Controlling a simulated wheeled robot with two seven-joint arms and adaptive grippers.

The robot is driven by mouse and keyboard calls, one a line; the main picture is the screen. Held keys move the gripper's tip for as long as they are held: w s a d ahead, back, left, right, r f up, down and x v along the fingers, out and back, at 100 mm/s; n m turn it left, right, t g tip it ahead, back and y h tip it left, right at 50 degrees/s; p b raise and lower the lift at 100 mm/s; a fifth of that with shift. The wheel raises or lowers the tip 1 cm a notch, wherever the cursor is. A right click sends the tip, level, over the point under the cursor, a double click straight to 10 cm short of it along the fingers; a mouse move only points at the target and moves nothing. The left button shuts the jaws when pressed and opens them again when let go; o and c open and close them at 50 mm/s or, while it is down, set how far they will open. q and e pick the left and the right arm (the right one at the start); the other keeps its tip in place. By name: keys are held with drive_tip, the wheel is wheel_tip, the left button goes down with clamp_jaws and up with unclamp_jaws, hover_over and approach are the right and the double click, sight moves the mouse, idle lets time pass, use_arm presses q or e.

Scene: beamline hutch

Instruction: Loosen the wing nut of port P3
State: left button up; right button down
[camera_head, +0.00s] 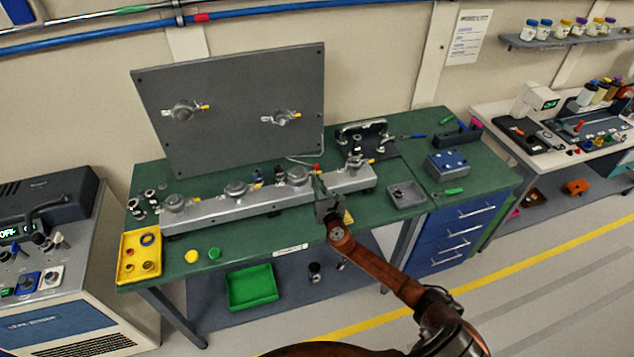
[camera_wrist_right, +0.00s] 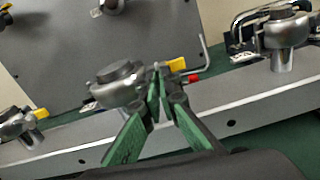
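A grey manifold bar (camera_head: 268,200) with a row of clamped ports lies along the green bench. The third clamped port from the left (camera_head: 298,176) is at my right gripper (camera_head: 318,184); I take it as P3, but no label is readable. In the right wrist view, its round steel clamp (camera_wrist_right: 118,82) has a wing nut with a yellow tip (camera_wrist_right: 176,64) on its right. My right gripper's green fingers (camera_wrist_right: 159,88) are nearly together around the wing nut, its yellow tip showing just beyond them. The fingertips partly hide the nut. My left gripper is out of view.
Neighbouring clamps stand left (camera_head: 236,189) and right (camera_wrist_right: 285,32) of this port. A bent hex key (camera_wrist_right: 205,52) is close behind the fingers. An upright grey panel (camera_head: 235,110) stands behind the bar. A grey tray (camera_head: 406,196) sits on the bench to the right.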

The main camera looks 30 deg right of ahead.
drive_tip(key=c, duration=2.6)
unclamp_jaws()
drive_tip(key=shift+o, duration=0.6)
drive_tip(key=shift+w, duration=0.1)
drive_tip(key=v, duration=1.2)
drive_tip(key=shift+f, duration=0.1)
